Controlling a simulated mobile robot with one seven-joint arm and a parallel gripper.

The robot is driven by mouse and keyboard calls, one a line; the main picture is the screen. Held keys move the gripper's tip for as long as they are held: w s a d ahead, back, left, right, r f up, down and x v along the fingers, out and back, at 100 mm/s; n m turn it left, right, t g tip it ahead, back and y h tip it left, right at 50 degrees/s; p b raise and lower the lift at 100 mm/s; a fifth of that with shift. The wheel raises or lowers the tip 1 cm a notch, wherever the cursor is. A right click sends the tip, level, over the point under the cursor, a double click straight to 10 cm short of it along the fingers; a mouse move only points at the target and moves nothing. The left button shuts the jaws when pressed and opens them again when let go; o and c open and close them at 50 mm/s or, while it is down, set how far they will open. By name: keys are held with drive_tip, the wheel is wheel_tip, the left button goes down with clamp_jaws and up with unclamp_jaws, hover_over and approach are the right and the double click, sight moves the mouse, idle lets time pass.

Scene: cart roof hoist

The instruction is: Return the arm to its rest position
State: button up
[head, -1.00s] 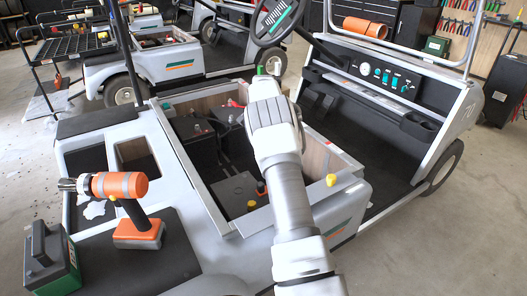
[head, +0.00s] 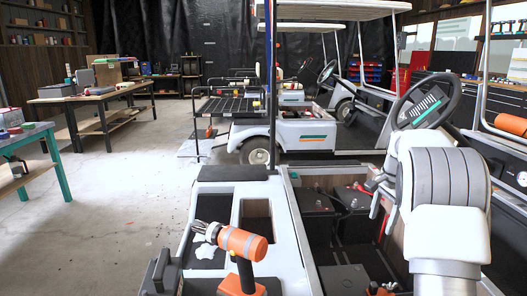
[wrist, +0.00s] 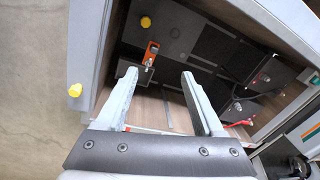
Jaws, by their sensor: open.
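My arm stands at the right of the head view, bent over the open battery bay of the near cart. My gripper (head: 383,207) points down at the bay, its grey fingers partly hidden behind my wrist. In the wrist view my gripper (wrist: 158,75) is open, with two pale fingers apart and nothing held between them. The near cart (head: 302,232) has black batteries (head: 316,222) in its bay. The fingers show over the bay's edge and wooden inner wall in the wrist view; their exact height above it cannot be told.
An orange drill (head: 243,243) stands on the cart's rear deck, beside a dark case (head: 160,270). The steering wheel (head: 426,101) is close behind my arm. A second cart (head: 290,135) stands farther back. Workbenches (head: 95,97) are at left, with clear floor (head: 100,220) between.

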drive_tip(key=s+a+r+n+t, duration=0.1)
drive_tip(key=s+a+r+n, duration=0.3)
drive_tip(key=s+a+r, duration=0.3)
drive_tip(key=s+a+r+n+t, duration=0.1)
drive_tip(key=s+a+r+n, duration=0.2)
drive_tip(key=s+a+r, duration=0.5)
drive_tip(key=s+a+f+n+t, duration=0.1)
drive_tip(key=s+a+f+n, duration=0.15)
drive_tip(key=s, duration=0.75)
drive_tip(key=s+a+f+n+t, duration=0.15)
drive_tip(key=s+f+n, duration=0.25)
drive_tip(key=s, duration=0.5)
wheel_tip(320, 180, up, 22)
drive_tip(key=s+p, duration=0.1)
drive_tip(key=p, duration=2.1)
drive_tip(key=shift+a+f+n, duration=0.15)
drive_tip(key=shift+f+n, duration=0.05)
drive_tip(key=shift+n, duration=0.15)
